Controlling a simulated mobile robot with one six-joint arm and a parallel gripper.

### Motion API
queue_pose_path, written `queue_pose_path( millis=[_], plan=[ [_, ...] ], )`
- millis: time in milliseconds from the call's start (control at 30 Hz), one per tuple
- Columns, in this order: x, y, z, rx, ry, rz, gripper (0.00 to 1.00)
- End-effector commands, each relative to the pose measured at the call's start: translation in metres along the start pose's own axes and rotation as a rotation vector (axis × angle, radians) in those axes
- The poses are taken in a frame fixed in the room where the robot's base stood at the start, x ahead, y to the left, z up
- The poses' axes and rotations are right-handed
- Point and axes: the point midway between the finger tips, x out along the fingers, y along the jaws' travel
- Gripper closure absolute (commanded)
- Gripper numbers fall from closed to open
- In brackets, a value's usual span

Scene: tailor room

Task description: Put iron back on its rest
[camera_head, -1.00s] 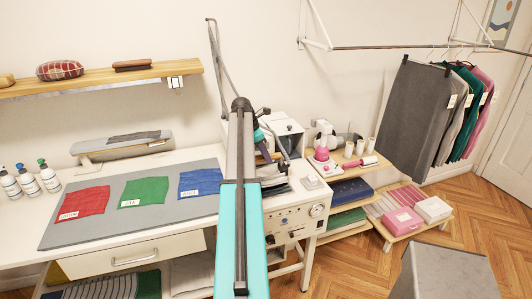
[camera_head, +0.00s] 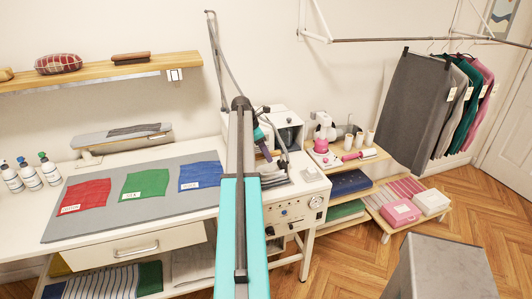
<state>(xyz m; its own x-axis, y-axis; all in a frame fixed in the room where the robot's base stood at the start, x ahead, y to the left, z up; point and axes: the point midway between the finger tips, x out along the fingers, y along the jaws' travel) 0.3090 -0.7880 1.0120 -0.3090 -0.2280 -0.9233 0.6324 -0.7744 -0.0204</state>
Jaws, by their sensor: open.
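My arm runs up the middle of the view and bends over the white ironing station (camera_head: 300,190). My gripper (camera_head: 284,158) is small, dark and partly hidden behind my arm, above the station's top, near a dark grey folded-looking patch. It is open. I cannot make out a clear iron; it may be hidden behind my arm or among the dark shapes near the gripper. A rest for it cannot be told apart either. A white boxy machine (camera_head: 289,128) stands at the station's back.
A grey mat (camera_head: 110,220) with red (camera_head: 84,196), green (camera_head: 146,184) and blue (camera_head: 202,176) cloths covers the table at left. A low shelf (camera_head: 378,190) is at right. A grey block (camera_head: 440,268) stands in front.

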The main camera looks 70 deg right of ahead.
Motion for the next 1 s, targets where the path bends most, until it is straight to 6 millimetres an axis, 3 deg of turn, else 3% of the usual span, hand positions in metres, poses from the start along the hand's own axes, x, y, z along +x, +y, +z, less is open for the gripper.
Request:
queue_pose_path(
  millis=[367,1000],
  plan=[
    [-0.015,0.001,-0.001,0.0,0.0,0.001,0.6],
    [-0.099,0.002,-0.001,-0.002,0.0,0.002,0.6]
  ],
)
